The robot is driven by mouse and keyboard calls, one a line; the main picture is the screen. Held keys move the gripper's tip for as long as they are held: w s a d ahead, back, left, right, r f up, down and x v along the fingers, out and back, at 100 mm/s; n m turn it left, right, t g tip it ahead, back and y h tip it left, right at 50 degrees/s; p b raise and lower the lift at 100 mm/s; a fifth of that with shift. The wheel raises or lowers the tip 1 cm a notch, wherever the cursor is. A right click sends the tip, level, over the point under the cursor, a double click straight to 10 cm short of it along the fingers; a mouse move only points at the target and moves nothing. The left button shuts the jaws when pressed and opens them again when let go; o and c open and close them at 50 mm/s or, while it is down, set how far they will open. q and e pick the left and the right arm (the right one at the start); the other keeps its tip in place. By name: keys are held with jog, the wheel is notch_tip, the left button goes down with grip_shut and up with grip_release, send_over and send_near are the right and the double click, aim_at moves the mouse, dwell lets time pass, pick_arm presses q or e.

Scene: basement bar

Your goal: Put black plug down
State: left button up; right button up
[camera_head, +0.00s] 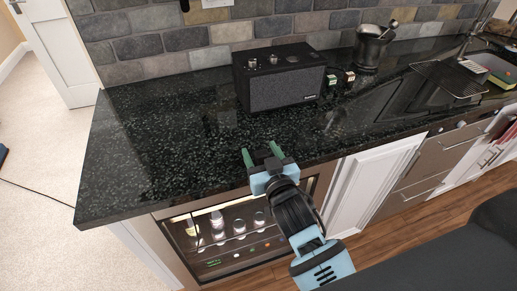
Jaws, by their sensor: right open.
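My right gripper (262,154) is above the front edge of the dark speckled counter (160,140). Its two green-tipped fingers are apart, with nothing visible between them. A black boxy amplifier (285,88) stands on the counter beyond it, towards the wall. No object is clearly recognisable as the black plug. My left gripper is out of view.
A metal bucket (370,50) with utensils stands at the back, right of the small objects. A drying rack (447,79) and sink lie farther right. A lit glass-front cooler (232,232) is under the counter. The counter's left part is clear.

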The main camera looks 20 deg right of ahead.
jog(key=shift+w, duration=0.1)
jog(key=shift+s+a+r, duration=0.1)
jog(key=shift+s+r, duration=0.05)
jog(key=shift+s, duration=0.2)
jog(key=shift+c, duration=1.8)
jog(key=c, duration=0.8)
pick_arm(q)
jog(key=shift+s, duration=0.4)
